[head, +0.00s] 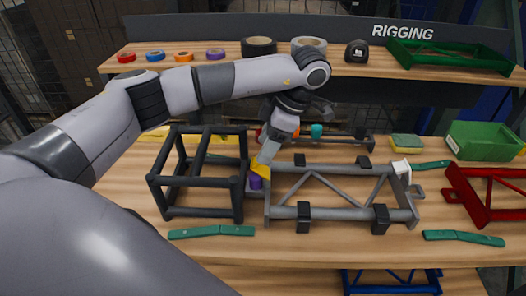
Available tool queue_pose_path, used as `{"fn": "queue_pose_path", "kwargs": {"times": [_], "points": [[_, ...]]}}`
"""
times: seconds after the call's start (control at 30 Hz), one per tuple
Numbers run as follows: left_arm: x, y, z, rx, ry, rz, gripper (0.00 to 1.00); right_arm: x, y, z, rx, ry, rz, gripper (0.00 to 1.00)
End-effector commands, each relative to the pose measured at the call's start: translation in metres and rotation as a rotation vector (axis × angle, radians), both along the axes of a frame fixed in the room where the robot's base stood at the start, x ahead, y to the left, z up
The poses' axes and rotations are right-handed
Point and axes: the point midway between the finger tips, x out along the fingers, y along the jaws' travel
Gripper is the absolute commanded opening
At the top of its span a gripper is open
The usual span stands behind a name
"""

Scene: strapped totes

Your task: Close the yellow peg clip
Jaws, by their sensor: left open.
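A small yellow piece (261,169), which looks like the yellow peg clip, stands at the left end of a grey frame (340,213), just right of a black cube frame (243,190). A purple piece (256,183) sits right below the yellow one. My left gripper (267,157) reaches down from above and is open, its tips at the yellow piece. Whether the tips touch it is too small to tell, and the gripper partly covers it. My right gripper is out of view.
Black clips (303,217) and a white clip (401,167) sit on the grey frame. A red frame (490,195) and green bin (484,140) stand at the right. Green straps (212,231) lie on the wooden table. A shelf (340,68) with tape rolls runs behind.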

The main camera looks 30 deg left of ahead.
Motion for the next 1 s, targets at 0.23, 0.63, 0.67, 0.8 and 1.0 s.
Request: {"fn": "queue_pose_path", "kwargs": {"times": [0.23,0.63,0.67,0.8,1.0], "points": [[-0.005,0.008,-0.024,0.000,0.000,0.001,0.60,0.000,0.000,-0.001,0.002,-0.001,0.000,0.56],[-0.006,0.010,-0.028,-0.002,-0.001,0.001,0.47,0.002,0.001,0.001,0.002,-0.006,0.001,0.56],[-0.006,0.010,-0.028,-0.002,-0.001,0.001,0.37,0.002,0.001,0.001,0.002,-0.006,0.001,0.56],[-0.006,0.010,-0.028,-0.002,-0.001,0.001,0.03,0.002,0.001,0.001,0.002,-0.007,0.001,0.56],[-0.006,0.011,-0.028,-0.011,-0.007,0.002,0.03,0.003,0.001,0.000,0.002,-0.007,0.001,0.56]]}}
